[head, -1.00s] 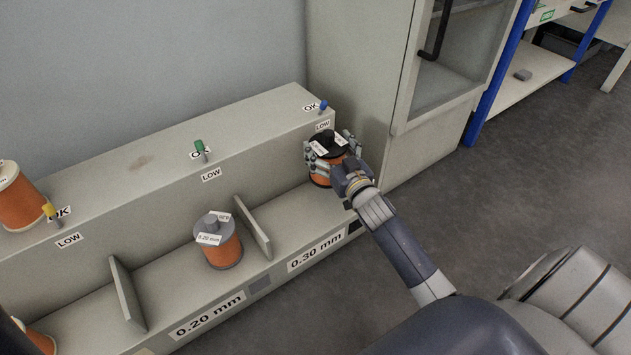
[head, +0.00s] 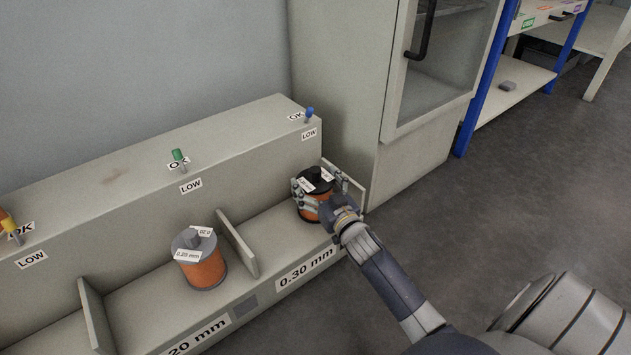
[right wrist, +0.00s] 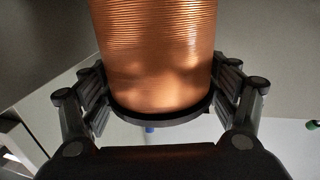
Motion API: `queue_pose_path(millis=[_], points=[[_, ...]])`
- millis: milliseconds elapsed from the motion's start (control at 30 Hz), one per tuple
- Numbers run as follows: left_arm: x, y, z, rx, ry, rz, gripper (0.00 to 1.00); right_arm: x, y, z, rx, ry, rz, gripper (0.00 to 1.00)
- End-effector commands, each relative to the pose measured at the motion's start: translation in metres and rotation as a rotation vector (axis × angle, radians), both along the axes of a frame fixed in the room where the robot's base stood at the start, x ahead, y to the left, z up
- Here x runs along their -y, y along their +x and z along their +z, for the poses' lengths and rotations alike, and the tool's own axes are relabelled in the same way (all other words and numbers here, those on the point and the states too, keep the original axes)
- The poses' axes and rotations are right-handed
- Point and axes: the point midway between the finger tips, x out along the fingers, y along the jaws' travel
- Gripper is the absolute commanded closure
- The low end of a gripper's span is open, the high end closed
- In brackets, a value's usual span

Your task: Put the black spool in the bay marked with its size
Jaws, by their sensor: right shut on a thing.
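The black spool (head: 311,206) has black flanges, copper-coloured winding and white labels on top, too small to read for certain. My right gripper (head: 318,192) is shut on it from the front right, and it is upright. The right wrist view shows the winding (right wrist: 158,60) between both fingers, with a black flange across it. The spool is inside the bay marked 0.30 mm (head: 305,267), near its right wall; I cannot tell if it touches the floor. My left gripper is out of view.
A grey-topped copper spool (head: 203,270) stands in the bay marked 0.20 mm (head: 197,338). A thin divider (head: 238,244) separates the bays. OK and LOW labels with coloured pegs line the rack's top. A cabinet (head: 350,90) stands at the right; the floor beyond is clear.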

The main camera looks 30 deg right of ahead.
Motion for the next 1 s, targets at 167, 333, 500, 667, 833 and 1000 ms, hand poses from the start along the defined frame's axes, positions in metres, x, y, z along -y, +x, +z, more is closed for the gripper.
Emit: queue_pose_path(millis=[167, 333, 500, 667, 833, 1000], points=[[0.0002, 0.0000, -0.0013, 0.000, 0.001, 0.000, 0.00, -0.0002, 0.0016, 0.0056, 0.016, -0.003, 0.003, 0.86], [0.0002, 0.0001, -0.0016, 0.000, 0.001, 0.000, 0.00, -0.0002, 0.0015, 0.0046, 0.015, -0.003, 0.003, 0.86], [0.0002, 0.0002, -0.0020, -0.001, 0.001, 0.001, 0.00, 0.0000, 0.0001, -0.0028, 0.001, 0.000, 0.000, 0.00], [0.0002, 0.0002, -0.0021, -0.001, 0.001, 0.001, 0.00, -0.0001, 0.0001, -0.0027, 0.001, 0.000, 0.000, 0.00], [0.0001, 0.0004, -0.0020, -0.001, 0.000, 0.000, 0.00, -0.0001, 0.0001, -0.0026, 0.002, 0.000, 0.001, 0.00], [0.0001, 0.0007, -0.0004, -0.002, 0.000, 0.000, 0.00, -0.0002, 0.0000, -0.0010, 0.001, -0.001, 0.001, 0.00]])
